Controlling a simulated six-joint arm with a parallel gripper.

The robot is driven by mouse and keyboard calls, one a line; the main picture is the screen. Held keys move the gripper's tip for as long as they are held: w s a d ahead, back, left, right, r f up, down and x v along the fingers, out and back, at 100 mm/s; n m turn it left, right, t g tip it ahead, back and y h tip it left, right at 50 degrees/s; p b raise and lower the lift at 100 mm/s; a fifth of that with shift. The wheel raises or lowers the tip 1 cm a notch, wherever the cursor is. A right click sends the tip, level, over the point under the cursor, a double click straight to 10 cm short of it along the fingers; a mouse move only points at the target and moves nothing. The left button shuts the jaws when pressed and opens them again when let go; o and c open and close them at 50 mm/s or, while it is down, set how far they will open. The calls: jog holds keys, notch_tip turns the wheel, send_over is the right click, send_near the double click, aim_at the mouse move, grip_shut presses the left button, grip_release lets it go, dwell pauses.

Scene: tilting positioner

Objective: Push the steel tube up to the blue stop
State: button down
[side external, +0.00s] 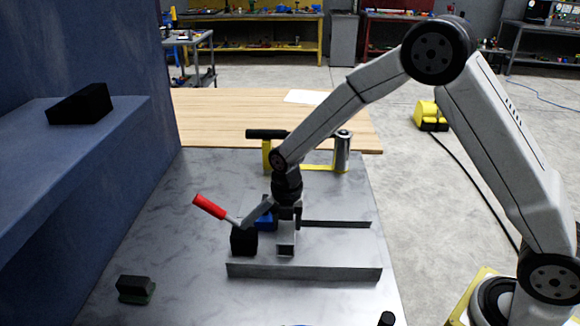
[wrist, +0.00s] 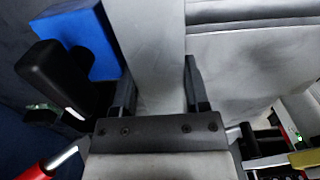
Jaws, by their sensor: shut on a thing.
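The steel tube (side external: 286,246) is a short grey square section, low over the steel work table in the side view. My gripper (side external: 287,212) points down and is shut on it. In the wrist view the tube (wrist: 155,40) runs between my two fingers (wrist: 158,85), one on each side. The blue stop (side external: 265,218) is just left of the gripper, partly hidden by the clamp and my gripper. In the wrist view the blue stop (wrist: 88,35) lies close along the tube's left side; I cannot tell whether they touch.
A toggle clamp with a red handle (side external: 210,207) and black block (side external: 243,241) stands close at left. Steel rails lie in front (side external: 305,272) and behind (side external: 338,224). A dark green-based block (side external: 135,289) sits front left. A yellow-framed fixture (side external: 320,168) stands behind.

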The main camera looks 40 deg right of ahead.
jog(key=shift+s+d, duration=0.1)
jog(key=shift+d, duration=0.1)
dwell(6.3)
grip_release()
jog(key=shift+c, duration=1)
jog(key=shift+o, duration=1)
jog(key=shift+a, duration=0.1)
jog(key=shift+r, duration=0.1)
